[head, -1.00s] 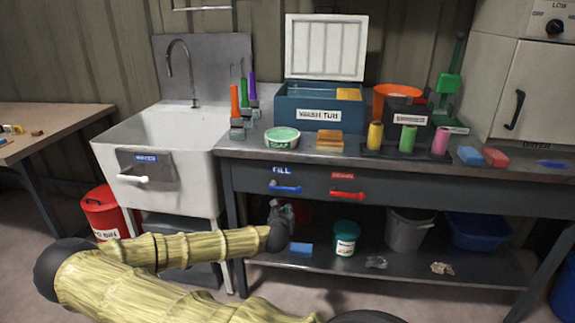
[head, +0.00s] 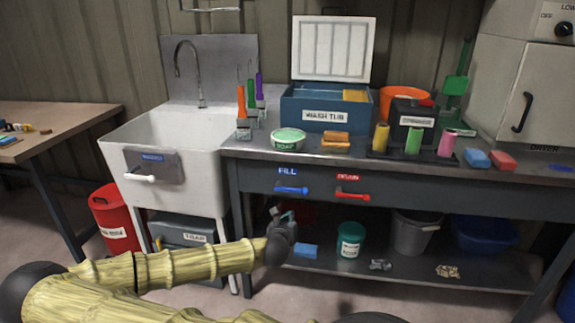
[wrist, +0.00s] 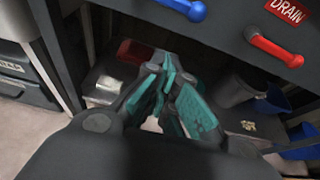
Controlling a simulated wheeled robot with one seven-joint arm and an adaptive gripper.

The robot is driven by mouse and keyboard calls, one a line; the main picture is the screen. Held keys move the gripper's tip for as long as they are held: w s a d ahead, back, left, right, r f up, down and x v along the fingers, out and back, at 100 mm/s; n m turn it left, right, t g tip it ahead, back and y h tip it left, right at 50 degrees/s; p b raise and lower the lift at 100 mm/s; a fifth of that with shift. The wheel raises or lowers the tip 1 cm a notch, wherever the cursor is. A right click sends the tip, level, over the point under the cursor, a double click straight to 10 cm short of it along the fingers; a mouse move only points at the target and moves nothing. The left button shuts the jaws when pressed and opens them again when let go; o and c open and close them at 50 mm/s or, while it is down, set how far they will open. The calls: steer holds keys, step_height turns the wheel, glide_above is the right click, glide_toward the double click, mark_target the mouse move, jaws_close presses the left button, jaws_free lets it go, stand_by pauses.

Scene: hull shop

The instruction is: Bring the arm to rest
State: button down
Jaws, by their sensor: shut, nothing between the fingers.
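My gripper (head: 280,219) is at the end of my bamboo-like arm, in front of the opening under the workbench (head: 262,177). In the wrist view my gripper (wrist: 166,68) shows its teal-padded fingers closed together with nothing between them. It points toward the lower shelf, below the blue FILL handle (head: 291,189) and the red DRAIN handle (head: 352,195). In the wrist view the blue handle (wrist: 186,8) and red handle (wrist: 273,47) are above and right of the fingers, apart from them.
The lower shelf holds a blue sponge-like block (head: 305,251), a green tub (head: 350,240), a grey bucket (head: 411,233) and a blue basin (head: 484,235). A white sink (head: 125,140) and red bin (head: 114,220) stand left. The open wash tub (head: 300,128) sits on the bench. Floor shows at lower left.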

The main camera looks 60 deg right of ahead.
stand_by(0.3)
steer(key=s+a+f+m+g+y+p, duration=0.2)
steer(key=s+a+f+m+y+p, duration=0.1)
steer(key=s+a+f+m, duration=0.45)
steer(key=s+a+f+m+g+y+p, duration=0.1)
steer(key=s+a+f+m+y+p, duration=0.25)
steer(key=a+f, duration=0.55)
steer(key=s+a+m+g+y+p, duration=0.1)
steer(key=a+m+y+p, duration=0.3)
steer(key=a, duration=2.9)
steer(key=m+y, duration=0.3)
steer(key=m, duration=0.4)
steer(key=shift+r, duration=0.3)
steer(key=shift+s, duration=0.1)
